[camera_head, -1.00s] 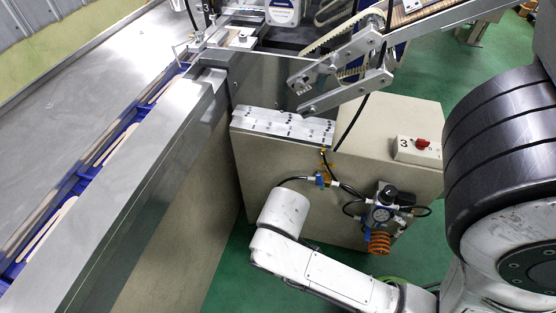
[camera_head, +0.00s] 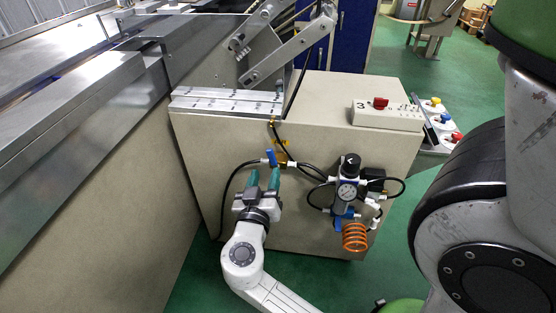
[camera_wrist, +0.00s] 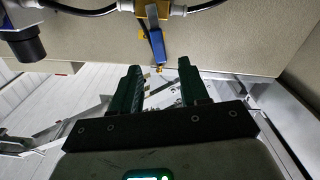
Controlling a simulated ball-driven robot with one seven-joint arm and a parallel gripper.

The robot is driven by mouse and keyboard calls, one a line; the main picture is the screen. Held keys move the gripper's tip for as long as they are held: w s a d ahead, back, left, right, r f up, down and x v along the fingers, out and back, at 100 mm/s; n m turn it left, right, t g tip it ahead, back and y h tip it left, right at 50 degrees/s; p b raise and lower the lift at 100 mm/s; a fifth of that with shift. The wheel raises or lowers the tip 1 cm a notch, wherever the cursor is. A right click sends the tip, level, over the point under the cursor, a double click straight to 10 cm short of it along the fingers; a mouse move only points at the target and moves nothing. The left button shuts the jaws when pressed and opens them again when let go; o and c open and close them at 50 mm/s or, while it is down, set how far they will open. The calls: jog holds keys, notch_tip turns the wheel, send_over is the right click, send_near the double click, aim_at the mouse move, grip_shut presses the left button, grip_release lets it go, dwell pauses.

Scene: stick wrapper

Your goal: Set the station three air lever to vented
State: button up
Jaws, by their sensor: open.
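The air lever is a small blue handle (camera_head: 271,157) on a hose-fed valve on the front of the beige station three cabinet (camera_head: 215,165). In the wrist view the blue lever (camera_wrist: 157,45) extends from a brass valve body (camera_wrist: 152,9), its tip pointing toward the gap between my fingers. My gripper (camera_head: 263,177) is open, with its green fingers pointing up just below the valve in the head view. In the wrist view my gripper (camera_wrist: 159,70) has one finger on each side of the lever's line. Whether either finger touches the lever cannot be told.
A regulator with a gauge (camera_head: 347,192) and an orange coiled hose (camera_head: 355,237) sit to the right on the same face. Black hoses run beside the valve. A control box marked 3 (camera_head: 388,115) with a red knob is on top. A conveyor frame (camera_head: 75,150) borders the left.

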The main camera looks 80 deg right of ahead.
aim_at(271, 157)
jog(key=d, duration=1)
jog(key=shift+w+d, duration=0.2)
jog(key=shift+w, duration=0.15)
jog(key=shift+c, duration=0.3)
grip_shut()
